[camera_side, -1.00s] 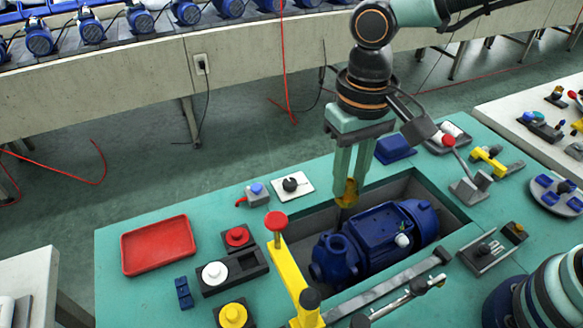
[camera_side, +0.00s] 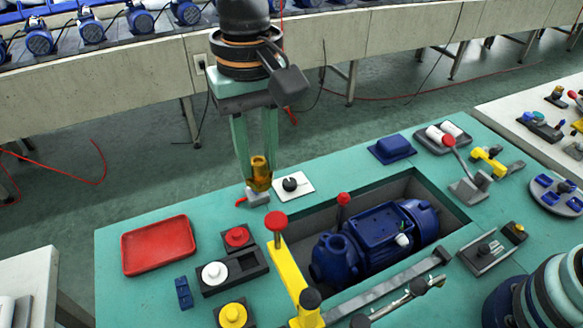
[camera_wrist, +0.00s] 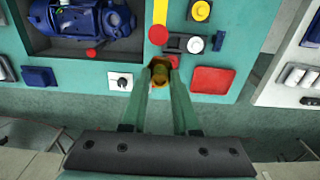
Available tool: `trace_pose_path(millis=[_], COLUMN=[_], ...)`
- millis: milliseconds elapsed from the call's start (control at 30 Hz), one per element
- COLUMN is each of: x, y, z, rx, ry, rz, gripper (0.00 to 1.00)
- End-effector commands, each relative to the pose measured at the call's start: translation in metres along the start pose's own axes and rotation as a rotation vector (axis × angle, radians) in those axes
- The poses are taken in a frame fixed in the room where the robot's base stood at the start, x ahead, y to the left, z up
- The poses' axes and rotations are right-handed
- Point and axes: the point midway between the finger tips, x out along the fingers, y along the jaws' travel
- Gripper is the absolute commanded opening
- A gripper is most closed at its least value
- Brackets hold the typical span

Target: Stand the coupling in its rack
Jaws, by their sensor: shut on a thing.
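My gripper (camera_side: 257,180) is shut on a small brass-coloured coupling (camera_side: 260,168), which stands roughly upright between the fingertips. In the side view it overlaps the small grey fitting with a red lever (camera_side: 257,197) and hides its blue knob. In the wrist view the coupling (camera_wrist: 161,73) sits between the two green fingers, near the red tray. A black block (camera_side: 250,262) with a white round cap and a dark square recess lies to the lower left. I cannot tell for sure whether this block is the rack.
A blue pump (camera_side: 375,240) lies in the sunken pit, with a red knob (camera_side: 343,198) at its far edge. A yellow post with a red top (camera_side: 285,262) stands at the pit's left. A red tray (camera_side: 158,246) and a white plate with a black knob (camera_side: 293,187) lie on the bench.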

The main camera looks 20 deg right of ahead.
Motion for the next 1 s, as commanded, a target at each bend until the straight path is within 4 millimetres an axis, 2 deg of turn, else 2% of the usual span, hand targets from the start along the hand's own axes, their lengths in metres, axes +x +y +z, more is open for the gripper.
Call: trace_pose_path(millis=[367, 800, 1000], x=[0.007, 0.095, 0.127], y=[-0.04, -0.037, -0.038], z=[-0.003, -0.003, -0.003], rx=[-0.001, 0.0, 0.0], ry=[0.0, -0.004, -0.001], rz=[0.0, 0.004, 0.002], gripper=[0.0, 0.0, 0.0])
